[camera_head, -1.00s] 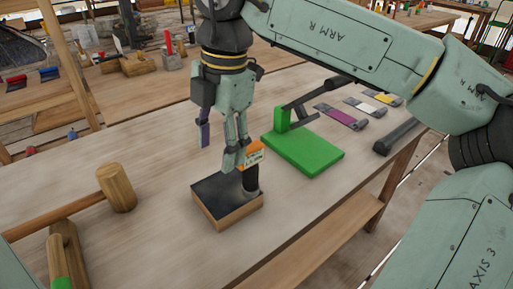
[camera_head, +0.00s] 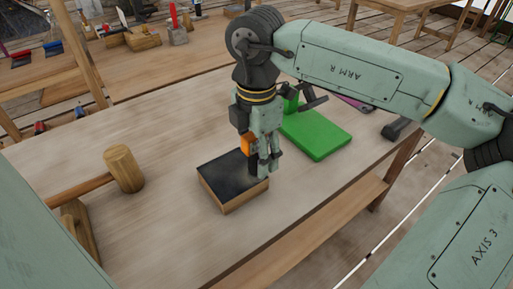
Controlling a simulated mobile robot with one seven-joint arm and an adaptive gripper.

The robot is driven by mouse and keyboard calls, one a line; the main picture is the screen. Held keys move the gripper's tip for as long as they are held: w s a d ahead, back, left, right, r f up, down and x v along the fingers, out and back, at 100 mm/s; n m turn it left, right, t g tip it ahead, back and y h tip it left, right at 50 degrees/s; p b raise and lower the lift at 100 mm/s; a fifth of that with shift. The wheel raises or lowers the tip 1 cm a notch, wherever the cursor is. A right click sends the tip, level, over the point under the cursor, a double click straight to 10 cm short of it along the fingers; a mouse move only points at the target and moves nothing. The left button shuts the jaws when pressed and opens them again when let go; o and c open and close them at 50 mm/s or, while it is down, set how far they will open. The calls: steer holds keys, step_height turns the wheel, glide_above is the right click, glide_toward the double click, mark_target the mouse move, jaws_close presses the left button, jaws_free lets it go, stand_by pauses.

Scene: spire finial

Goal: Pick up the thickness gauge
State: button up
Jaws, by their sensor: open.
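The thickness gauge appears to be the orange piece with a black lower part (camera_head: 247,145), upright at the right end of a black-topped wooden block (camera_head: 222,175) on the bench. My gripper (camera_head: 268,170) points down at the block's right end, just right of the gauge. Its fingers are low and partly cover the gauge. The fingers look parted, with nothing clearly held between them. I cannot tell whether a finger touches the gauge.
A green plate with an upright and black arm (camera_head: 316,136) stands behind and right of my gripper. A wooden mallet (camera_head: 124,168) lies at left, and a dark-handled tool (camera_head: 396,130) at right. The bench front (camera_head: 300,205) is clear.

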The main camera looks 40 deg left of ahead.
steer(key=shift+f, duration=0.9)
steer(key=shift+c, duration=0.2)
jaws_close()
